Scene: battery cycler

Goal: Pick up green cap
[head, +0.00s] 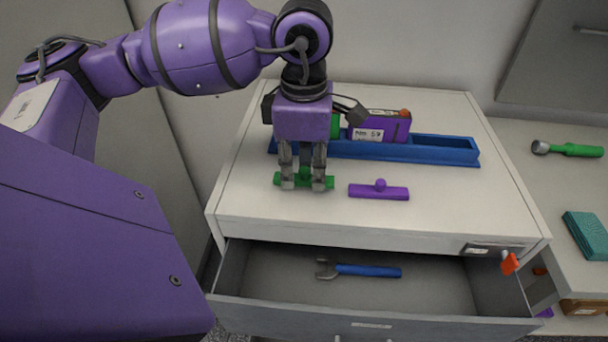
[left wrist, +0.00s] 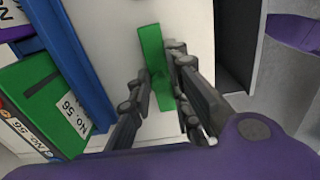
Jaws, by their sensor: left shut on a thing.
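The green cap (head: 290,181) is a flat bar with a small knob, near the front left of the white cabinet top. My left gripper (head: 304,184) points down over it, its fingers shut on the middle of the cap. In the left wrist view the green cap (left wrist: 152,55) runs between the two fingers of my left gripper (left wrist: 160,85). I cannot tell whether the cap is touching the cabinet top. A similar purple cap (head: 379,191) lies to its right. My right gripper is not in view.
A blue tray (head: 440,150) behind holds a purple block (head: 385,127) and a green block (left wrist: 42,105), both labelled. Below, an open drawer (head: 440,285) holds a blue-handled wrench (head: 365,271). At right lie a green-handled tool (head: 580,150) and a teal item (head: 587,235).

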